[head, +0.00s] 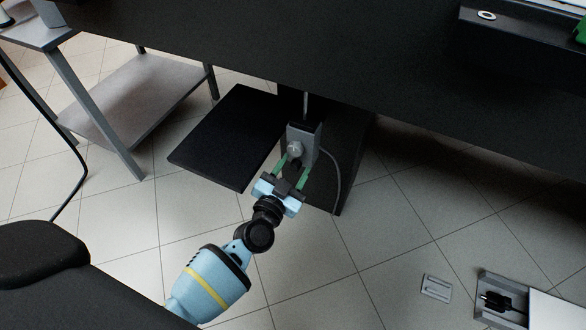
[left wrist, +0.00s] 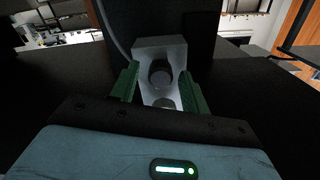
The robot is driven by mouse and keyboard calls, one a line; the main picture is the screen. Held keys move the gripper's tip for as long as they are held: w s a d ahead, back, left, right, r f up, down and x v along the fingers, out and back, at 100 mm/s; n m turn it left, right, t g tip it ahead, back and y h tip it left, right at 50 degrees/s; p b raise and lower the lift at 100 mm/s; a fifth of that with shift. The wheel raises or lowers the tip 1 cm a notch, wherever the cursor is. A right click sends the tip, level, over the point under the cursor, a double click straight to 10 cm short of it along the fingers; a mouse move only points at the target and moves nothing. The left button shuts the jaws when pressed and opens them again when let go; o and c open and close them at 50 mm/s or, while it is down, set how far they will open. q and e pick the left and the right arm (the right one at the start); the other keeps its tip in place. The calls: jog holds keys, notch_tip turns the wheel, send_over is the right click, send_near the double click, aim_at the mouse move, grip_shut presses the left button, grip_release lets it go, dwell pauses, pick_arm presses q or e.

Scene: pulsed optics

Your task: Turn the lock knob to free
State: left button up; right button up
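In the left wrist view the knob (left wrist: 161,74) shows on the face of the pale box (left wrist: 174,48). My left gripper (head: 291,167) is open, its two green fingers pointing at the box. In the left wrist view the fingers (left wrist: 158,86) stand apart on either side of the knob, with visible gaps. A second rounded shape below the knob is partly hidden by the gripper body. My right gripper is not in view.
The dark table (head: 300,50) spans overhead. A black panel (head: 225,135) is left of the box, and a cable (head: 338,175) hangs at its right. A grey shelf stand (head: 135,95) is at left. An open tray (head: 500,297) lies at lower right.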

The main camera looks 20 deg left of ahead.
pick_arm(q)
jog(key=c, duration=0.9)
jog(key=shift+c, duration=0.2)
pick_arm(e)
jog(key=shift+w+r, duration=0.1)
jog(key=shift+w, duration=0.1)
pick_arm(q)
jog(key=shift+n, duration=0.3)
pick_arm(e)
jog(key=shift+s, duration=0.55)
